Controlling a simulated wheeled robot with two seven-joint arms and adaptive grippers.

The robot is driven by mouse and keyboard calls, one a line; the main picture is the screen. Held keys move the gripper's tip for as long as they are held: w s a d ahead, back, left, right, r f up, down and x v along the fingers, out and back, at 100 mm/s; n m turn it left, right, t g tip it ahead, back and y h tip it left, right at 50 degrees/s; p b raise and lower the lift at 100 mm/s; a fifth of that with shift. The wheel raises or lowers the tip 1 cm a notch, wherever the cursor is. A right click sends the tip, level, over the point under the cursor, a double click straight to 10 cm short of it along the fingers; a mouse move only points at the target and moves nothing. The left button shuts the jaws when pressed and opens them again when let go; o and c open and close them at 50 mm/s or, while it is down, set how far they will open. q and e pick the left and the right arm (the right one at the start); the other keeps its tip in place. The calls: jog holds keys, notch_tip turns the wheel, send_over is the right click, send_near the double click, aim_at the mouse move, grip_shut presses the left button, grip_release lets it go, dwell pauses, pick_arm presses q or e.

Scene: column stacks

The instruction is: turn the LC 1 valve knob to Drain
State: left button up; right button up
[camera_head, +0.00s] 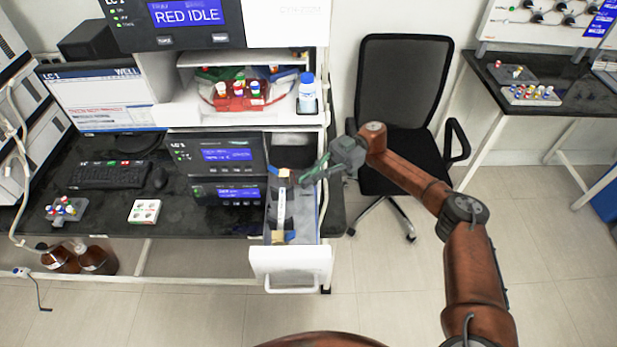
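A white panel (520,29) with several black knobs (535,17) is at the top right, cut off by the picture edge. The knob labels are too small to read, so I cannot tell which is LC 1 or where Drain is. My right gripper (312,173) is far left of that panel, above the right side of an open drawer. Its fingers point left, close to a white column (282,206) in the drawer. I cannot tell whether they are open or touch anything. My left gripper is not in view.
The open drawer (290,262) sticks out from the black bench. An office chair (403,90) stands between the bench and a dark side table (585,100), which holds a tray of vials (530,95). An LC 1 monitor (100,98) is on the left.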

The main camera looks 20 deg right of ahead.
jog(key=o, duration=0.4)
jog(key=shift+v, duration=3.75)
